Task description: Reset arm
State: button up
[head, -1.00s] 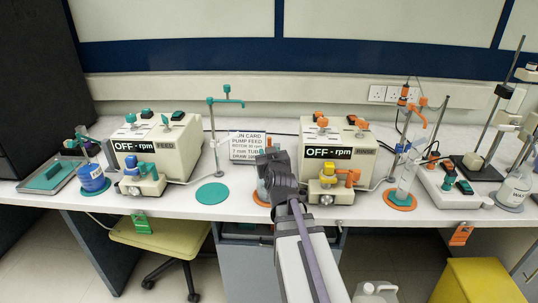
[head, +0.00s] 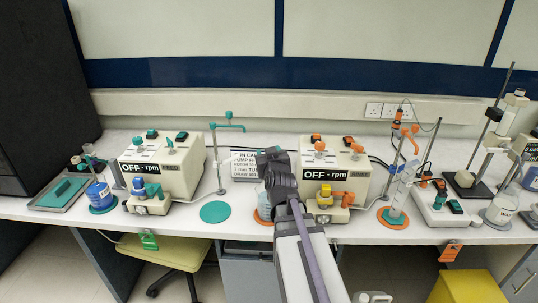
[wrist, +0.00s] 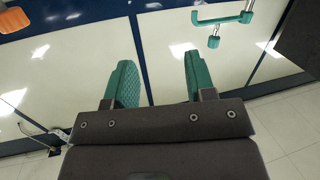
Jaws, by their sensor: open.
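My arm rises from the bottom middle of the head view, and my gripper (head: 272,157) is at its far end, above the bench between the two pumps. It covers part of the printed card (head: 243,164). In the wrist view, my gripper (wrist: 160,82) has its two green fingers wide apart with nothing between them. Behind them are pale wall panels and a dark blue band.
The left pump (head: 160,167) and right pump (head: 333,172), both reading OFF, flank my gripper. A teal stand (head: 218,155) is left of it, and a cylinder (head: 400,190) on an orange disc stands at right. A teal disc (head: 215,211) lies bare.

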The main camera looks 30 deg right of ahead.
jog(key=shift+r, duration=0.2)
jog(key=s+a+f+n+g+y, duration=0.25)
jog(key=a+f+g, duration=0.35)
jog(key=a, duration=0.4)
jog(key=s+a+f+n+g+y, duration=0.1)
jog(key=s+a+f+g+y, duration=0.25)
jog(key=a+f, duration=0.5)
jog(key=s+a+g, duration=0.6)
jog(key=s, duration=0.3)
jog(key=shift+s+a+f, duration=0.3)
jog(key=shift+s+f, duration=0.1)
jog(key=shift+f, duration=0.05)
